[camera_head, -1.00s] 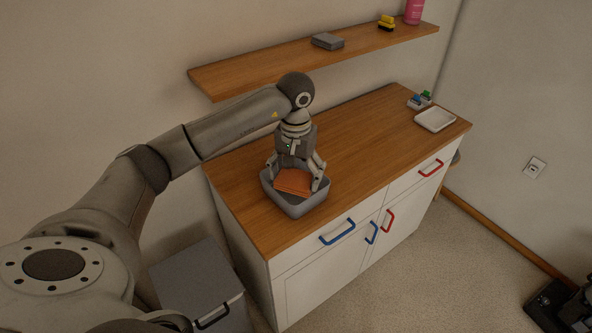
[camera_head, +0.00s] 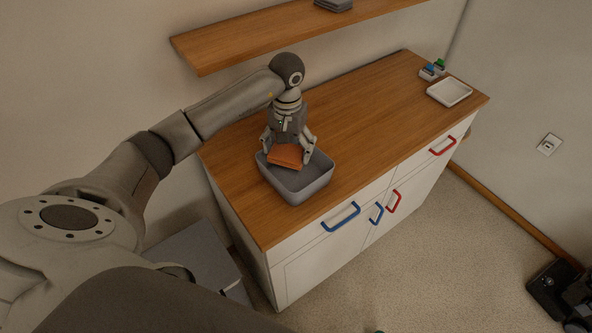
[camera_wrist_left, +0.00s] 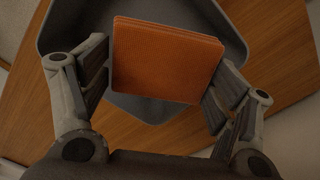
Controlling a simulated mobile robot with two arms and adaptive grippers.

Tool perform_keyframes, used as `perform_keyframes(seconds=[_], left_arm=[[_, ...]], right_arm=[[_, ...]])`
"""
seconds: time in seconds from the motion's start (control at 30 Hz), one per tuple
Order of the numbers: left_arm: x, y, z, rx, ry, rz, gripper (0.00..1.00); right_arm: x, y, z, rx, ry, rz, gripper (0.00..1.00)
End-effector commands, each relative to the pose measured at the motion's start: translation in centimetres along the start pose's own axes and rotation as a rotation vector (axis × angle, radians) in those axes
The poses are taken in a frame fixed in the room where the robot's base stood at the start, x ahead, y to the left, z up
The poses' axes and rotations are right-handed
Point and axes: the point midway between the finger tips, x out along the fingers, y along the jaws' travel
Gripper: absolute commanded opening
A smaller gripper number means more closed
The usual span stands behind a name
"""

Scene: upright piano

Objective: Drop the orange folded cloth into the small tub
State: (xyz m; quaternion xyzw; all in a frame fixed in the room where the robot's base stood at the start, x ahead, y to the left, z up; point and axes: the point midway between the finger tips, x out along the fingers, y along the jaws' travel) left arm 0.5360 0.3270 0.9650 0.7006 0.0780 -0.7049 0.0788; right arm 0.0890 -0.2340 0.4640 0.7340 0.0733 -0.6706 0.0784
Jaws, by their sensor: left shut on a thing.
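The orange folded cloth (camera_head: 285,155) is held between the fingers of my left gripper (camera_head: 287,154), which is shut on it. The cloth is over the back-left part of the small grey tub (camera_head: 304,186), near its rim level. I cannot tell whether it touches the tub. In the left wrist view the cloth (camera_wrist_left: 166,62) lies flat between the two fingers, with the tub (camera_wrist_left: 150,108) behind it, showing on both sides and below. The cloth hides part of the tub's inside.
The tub stands on a wooden cabinet top (camera_head: 370,118), mostly clear to its right. A white tray (camera_head: 450,92) and small blue and green items (camera_head: 433,69) are at the far right. A wall shelf (camera_head: 270,38) runs above. A grey box (camera_head: 195,255) stands at lower left.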

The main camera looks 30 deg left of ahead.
Motion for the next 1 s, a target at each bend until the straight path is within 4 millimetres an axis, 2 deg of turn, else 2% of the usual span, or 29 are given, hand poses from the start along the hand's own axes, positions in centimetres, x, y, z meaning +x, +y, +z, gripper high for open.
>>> perform_keyframes(seconds=[0.3,0.33,0.47,0.83,1.0], left_arm=[[0.2,0.0,0.0,0.0,0.0,0.001,0.62],[0.2,0.0,0.0,0.0,0.0,0.001,0.85],[0.2,0.0,0.0,0.0,0.0,0.001,1.0],[0.0,0.0,0.0,0.0,0.001,0.0,1.0],[-1.8,-0.1,-0.1,0.0,0.005,0.0,1.0]], right_arm=[[0.1,0.0,0.1,0.0,-0.002,0.0,0.0],[0.1,0.0,0.1,0.0,-0.002,0.0,0.0],[0.1,0.0,0.1,0.0,-0.002,0.0,0.0],[0.1,0.1,0.1,-0.001,-0.002,0.001,0.0],[0.1,0.1,0.1,-0.001,-0.001,0.001,0.0]])
